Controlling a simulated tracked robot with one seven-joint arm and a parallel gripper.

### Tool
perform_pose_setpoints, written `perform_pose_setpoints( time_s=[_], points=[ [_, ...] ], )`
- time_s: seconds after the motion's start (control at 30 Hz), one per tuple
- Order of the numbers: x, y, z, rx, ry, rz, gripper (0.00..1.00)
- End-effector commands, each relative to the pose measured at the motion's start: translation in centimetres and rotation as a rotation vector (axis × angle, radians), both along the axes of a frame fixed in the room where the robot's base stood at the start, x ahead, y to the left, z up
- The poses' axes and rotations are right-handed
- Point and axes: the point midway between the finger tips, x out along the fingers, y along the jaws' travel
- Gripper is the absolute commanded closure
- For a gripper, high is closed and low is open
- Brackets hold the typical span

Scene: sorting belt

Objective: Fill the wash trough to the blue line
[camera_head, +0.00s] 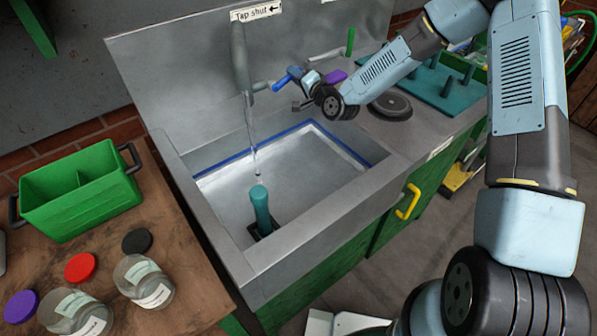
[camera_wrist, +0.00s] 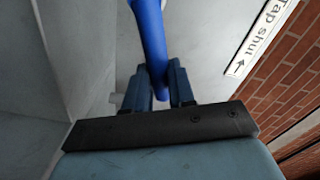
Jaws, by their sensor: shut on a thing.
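The wash trough (camera_head: 195,167) is a grey metal basin with a blue line (camera_head: 240,160) around its inner walls. A thin stream of water (camera_head: 250,130) runs from the grey tap (camera_head: 240,60) into it. Pale water (camera_head: 290,175) lies in the trough; its surface looks close below the blue line, but the exact gap is hard to tell. A teal upright plug (camera_head: 261,208) stands in the basin. My gripper (camera_wrist: 160,78) is shut on the blue tap lever (camera_wrist: 150,38), which also shows in the head view (camera_head: 283,81) beside the tap.
A "Tap shut" label (camera_head: 256,11) with an arrow is on the splashback. A green crate (camera_head: 85,205), glass jars (camera_head: 142,282) and coloured lids (camera_head: 81,267) stand on the wooden bench at left. A black disc (camera_head: 391,105) and teal pegged rack (camera_head: 440,85) sit right of the trough.

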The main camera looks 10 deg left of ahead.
Motion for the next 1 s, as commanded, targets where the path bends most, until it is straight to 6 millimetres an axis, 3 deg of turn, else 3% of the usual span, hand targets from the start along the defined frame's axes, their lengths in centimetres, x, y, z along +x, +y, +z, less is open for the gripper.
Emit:
perform_pose_setpoints(
  time_s=[1.0],
  points=[
    [-1.0,0.8,1.9,-0.213,-0.246,0.003,1.00]
  ],
)
